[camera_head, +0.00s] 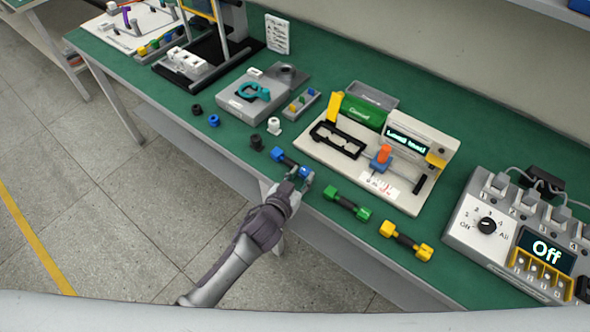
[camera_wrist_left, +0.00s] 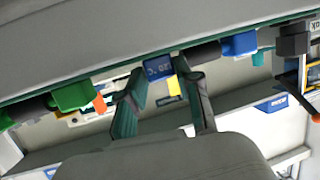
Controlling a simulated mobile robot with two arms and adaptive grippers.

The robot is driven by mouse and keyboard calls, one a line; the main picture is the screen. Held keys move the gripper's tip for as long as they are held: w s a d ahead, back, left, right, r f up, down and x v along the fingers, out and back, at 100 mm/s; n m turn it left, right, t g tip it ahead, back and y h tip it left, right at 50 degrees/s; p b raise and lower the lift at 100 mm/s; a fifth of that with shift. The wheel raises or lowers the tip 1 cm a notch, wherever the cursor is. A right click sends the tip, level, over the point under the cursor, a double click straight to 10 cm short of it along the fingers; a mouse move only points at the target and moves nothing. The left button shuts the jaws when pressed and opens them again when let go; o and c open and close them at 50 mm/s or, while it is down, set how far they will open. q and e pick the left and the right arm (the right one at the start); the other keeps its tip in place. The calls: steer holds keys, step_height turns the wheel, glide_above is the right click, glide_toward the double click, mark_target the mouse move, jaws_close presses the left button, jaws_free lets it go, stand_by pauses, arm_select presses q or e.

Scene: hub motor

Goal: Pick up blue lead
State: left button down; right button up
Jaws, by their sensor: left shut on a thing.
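The blue lead (camera_head: 277,154) is a short dark bar with blue blocks at both ends, at the front edge of the green bench. My left gripper (camera_head: 300,181) is shut on the block at its near right end. In the left wrist view, the lettered blue block (camera_wrist_left: 158,67) shows between my two finger tips (camera_wrist_left: 160,90). The lead's other blue end (camera_wrist_left: 240,43) shows to the right. The fingers partly hide the gripped end in the head view, and I cannot tell whether the lead is clear of the bench top. My right gripper is not in view.
A green lead (camera_head: 347,203) and a yellow lead (camera_head: 405,240) lie to the right along the front edge. Behind stands a lead tester (camera_head: 400,195). A grey control box (camera_head: 480,235) reads "Off". Small black, blue and white parts (camera_head: 214,120) stand to the left.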

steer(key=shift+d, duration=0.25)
arm_select(q)
steer(key=shift+r, duration=0.55)
step_height(320, 180, up, 3)
steer(key=shift+f, duration=0.15)
steer(key=s+d+r, duration=0.1)
steer(key=s+r, duration=0.6)
steer(key=s, duration=0.4)
steer(key=shift+s+d+b, duration=0.25)
steer(key=shift+s+b, duration=0.1)
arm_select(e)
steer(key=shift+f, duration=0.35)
arm_select(q)
steer(key=shift+r, duration=0.1)
steer(key=shift+w, duration=0.1)
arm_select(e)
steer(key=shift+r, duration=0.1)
